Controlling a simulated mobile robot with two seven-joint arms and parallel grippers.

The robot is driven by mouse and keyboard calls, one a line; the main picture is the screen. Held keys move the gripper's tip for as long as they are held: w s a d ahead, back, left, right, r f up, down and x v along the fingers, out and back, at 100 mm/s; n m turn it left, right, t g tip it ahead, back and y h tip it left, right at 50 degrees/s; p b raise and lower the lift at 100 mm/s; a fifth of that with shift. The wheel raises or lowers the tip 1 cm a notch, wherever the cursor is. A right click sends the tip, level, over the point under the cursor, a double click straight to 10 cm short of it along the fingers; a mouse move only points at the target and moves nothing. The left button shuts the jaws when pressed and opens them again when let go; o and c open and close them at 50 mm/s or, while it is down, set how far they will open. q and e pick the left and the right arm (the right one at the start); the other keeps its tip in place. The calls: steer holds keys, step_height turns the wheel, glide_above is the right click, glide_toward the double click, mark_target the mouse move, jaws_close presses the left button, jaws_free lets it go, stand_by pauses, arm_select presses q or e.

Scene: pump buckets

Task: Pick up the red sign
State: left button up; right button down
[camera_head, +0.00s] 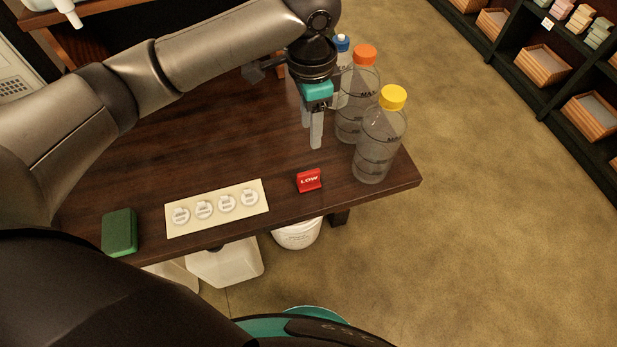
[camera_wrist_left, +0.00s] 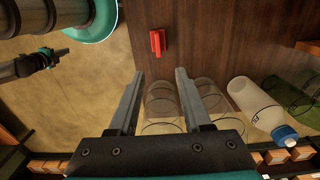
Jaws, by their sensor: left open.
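The red sign (camera_head: 309,180), marked "LOW", stands near the front edge of the dark wooden table, left of the bottles. In the left wrist view the red sign (camera_wrist_left: 158,42) lies beyond my fingertips, roughly centred between them. My left gripper (camera_head: 313,138) is above the table, behind the sign and apart from it, fingers pointing down. In the wrist view the left gripper (camera_wrist_left: 159,73) is open and empty. What looks like my right gripper (camera_wrist_left: 55,53) shows small at the left of the wrist view, away from the table; its jaws are unclear.
Clear bottles with yellow (camera_head: 393,97), orange (camera_head: 364,54) and blue (camera_head: 342,42) caps stand right of my left gripper, close to it. A cream card (camera_head: 217,220) with white discs and a green block (camera_head: 119,232) lie left of the sign. White containers (camera_head: 226,263) are below the table.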

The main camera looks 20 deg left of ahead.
arm_select(q)
steer(key=b, duration=0.3)
glide_above(309, 172)
steer(key=f, duration=1)
steer(key=shift+w, duration=0.3)
steer(key=shift+s+f, duration=0.15)
steer(key=shift+f, duration=0.35)
steer(key=f, duration=0.1)
steer(key=f+b, duration=0.2)
steer(key=shift+s+a+f, duration=0.1)
steer(key=shift+s+f, duration=0.15)
steer(key=shift+f, duration=0.3)
steer(key=c, duration=0.4)
jaws_close()
arm_select(e)
steer(key=f, duration=0.1)
steer(key=w+d+f, duration=0.1)
steer(key=f, duration=0.1)
steer(key=w+f, duration=0.1)
steer(key=f, duration=0.1)
steer(key=shift+d, duration=0.25)
steer(key=shift+s, duration=0.1)
